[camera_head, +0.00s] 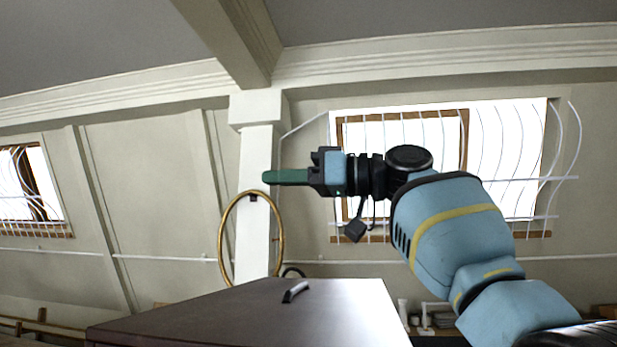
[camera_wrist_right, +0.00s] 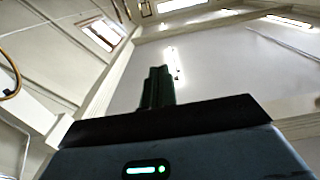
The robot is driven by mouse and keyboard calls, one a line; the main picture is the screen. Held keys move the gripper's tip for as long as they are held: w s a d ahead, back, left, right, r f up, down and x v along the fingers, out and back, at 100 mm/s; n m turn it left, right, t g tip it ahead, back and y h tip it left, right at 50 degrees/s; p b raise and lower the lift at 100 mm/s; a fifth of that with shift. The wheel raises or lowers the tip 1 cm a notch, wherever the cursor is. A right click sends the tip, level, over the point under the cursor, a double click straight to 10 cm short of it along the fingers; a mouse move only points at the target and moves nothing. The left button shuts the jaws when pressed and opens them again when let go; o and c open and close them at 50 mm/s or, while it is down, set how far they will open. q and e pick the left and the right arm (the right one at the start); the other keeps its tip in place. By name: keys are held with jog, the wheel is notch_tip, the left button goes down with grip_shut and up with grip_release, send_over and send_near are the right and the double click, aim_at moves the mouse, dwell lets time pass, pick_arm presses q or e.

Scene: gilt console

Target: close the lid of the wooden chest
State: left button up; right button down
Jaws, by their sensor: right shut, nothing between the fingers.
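I cannot tell from this how far the lid is open. My right gripper (camera_head: 285,177) is above the panel, apart from it, with its green fingers pointing left. The fingers are together and empty; they also show pressed together in the right wrist view (camera_wrist_right: 158,88). My left gripper is not in view.
A gold ring-shaped frame (camera_head: 223,240) stands behind the panel, in front of a white pillar (camera_head: 259,155). Barred windows (camera_head: 500,150) are in the back wall. White objects (camera_head: 427,320) stand low at right. The air left of my right gripper looks free.

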jog(key=s+d, duration=0.1)
jog(key=d, duration=0.6)
jog(key=shift+s, duration=0.25)
jog(key=shift+f, duration=0.15)
